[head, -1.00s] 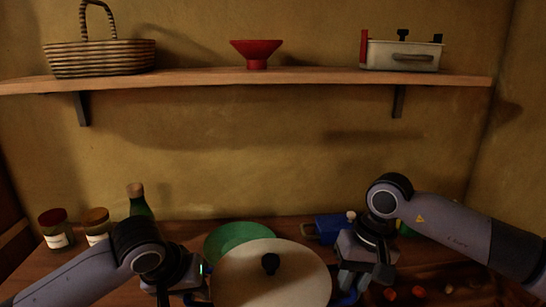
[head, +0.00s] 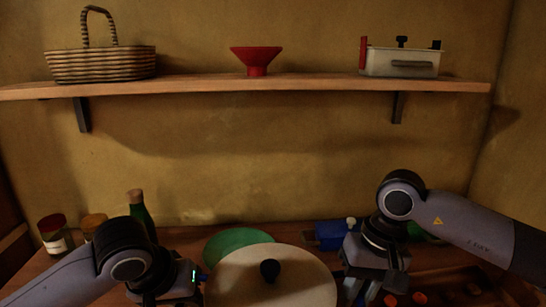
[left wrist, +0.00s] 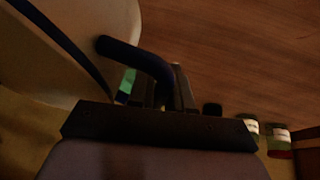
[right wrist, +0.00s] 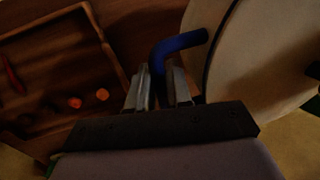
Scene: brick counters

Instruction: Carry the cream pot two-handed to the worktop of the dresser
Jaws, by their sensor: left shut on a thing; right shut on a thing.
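The cream pot (head: 250,286) is at the bottom middle of the head view, its pale lid topped by a black knob (head: 270,270). My left gripper (head: 196,290) is at its left side and my right gripper (head: 372,290) at its right side. In the left wrist view the left gripper (left wrist: 155,92) is shut on a dark blue handle (left wrist: 135,52) of the pot. In the right wrist view the right gripper (right wrist: 160,85) is shut on the other blue handle (right wrist: 182,42). The pot's underside is hidden, so I cannot tell whether it touches the wooden worktop.
A green plate (head: 236,241) lies behind the pot. Jars (head: 55,236) and a green bottle (head: 140,210) stand at the left. A blue item (head: 328,234) is at the back right. A wooden tray (right wrist: 108,40) with small orange pieces lies to the right. A shelf (head: 280,84) runs above.

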